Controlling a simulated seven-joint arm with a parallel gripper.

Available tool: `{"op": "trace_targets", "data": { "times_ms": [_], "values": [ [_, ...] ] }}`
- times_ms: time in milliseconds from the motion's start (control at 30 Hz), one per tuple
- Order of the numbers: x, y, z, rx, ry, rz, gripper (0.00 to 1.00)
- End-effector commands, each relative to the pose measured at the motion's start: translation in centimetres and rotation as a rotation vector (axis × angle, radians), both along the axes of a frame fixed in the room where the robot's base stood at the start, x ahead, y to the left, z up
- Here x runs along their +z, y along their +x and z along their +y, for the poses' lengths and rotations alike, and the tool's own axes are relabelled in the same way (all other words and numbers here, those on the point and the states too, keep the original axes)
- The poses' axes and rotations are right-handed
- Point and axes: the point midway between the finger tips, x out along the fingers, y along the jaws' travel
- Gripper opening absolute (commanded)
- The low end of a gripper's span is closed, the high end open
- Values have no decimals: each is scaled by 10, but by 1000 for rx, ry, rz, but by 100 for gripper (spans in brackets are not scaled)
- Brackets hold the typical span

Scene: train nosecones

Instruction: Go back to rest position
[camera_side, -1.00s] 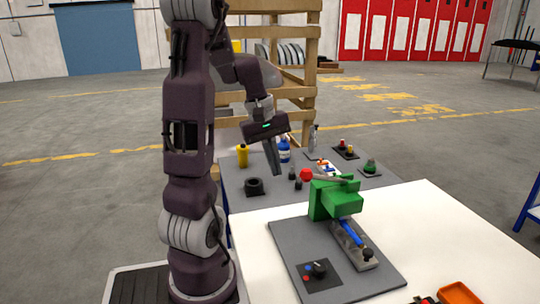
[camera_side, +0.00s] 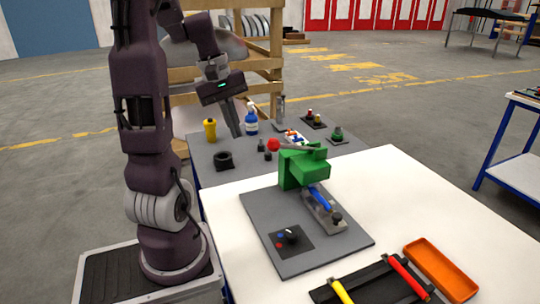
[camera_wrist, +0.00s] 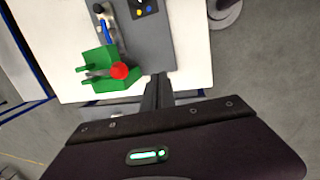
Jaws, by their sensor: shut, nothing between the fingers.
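My gripper (camera_side: 236,132) hangs in the air over the grey back table, tilted downward, to the left of and behind the green fixture. Its fingers are together with nothing between them. In the wrist view the shut fingers (camera_wrist: 157,90) point toward the grey plate's edge. The green fixture (camera_side: 292,170) with a red ball knob (camera_side: 274,145) stands on the grey plate (camera_side: 263,222) on the white table. The fixture also shows in the wrist view (camera_wrist: 103,62), left of the fingers and apart from them.
The back table (camera_side: 205,158) holds a yellow bottle (camera_side: 210,130), a blue bottle (camera_side: 251,125), a black ring (camera_side: 223,160) and several small parts. An orange tray (camera_side: 440,270) and red- and yellow-handled tools lie at the front right. White table (camera_side: 400,200) is clear at right.

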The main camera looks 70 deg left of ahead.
Motion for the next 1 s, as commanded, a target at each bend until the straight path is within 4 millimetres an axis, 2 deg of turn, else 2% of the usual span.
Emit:
{"op": "trace_targets", "data": {
  "times_ms": [67,133,167,267,300,400,500,633,1000],
  "values": [
    [1,1,-2,-8,3,-1,0],
    [7,9,-19,-84,27,-11,0],
    [12,15,-33,-148,48,-21,0],
    [32,29,-111,-493,172,-71,0],
    [38,26,-146,-657,236,-98,0],
    [43,1,-216,-1039,401,-174,0],
    [40,-25,-251,-1298,534,-244,0],
    [37,-41,-266,-1443,620,-292,0],
    [37,-42,-267,-1451,624,-294,0]
  ]
}}
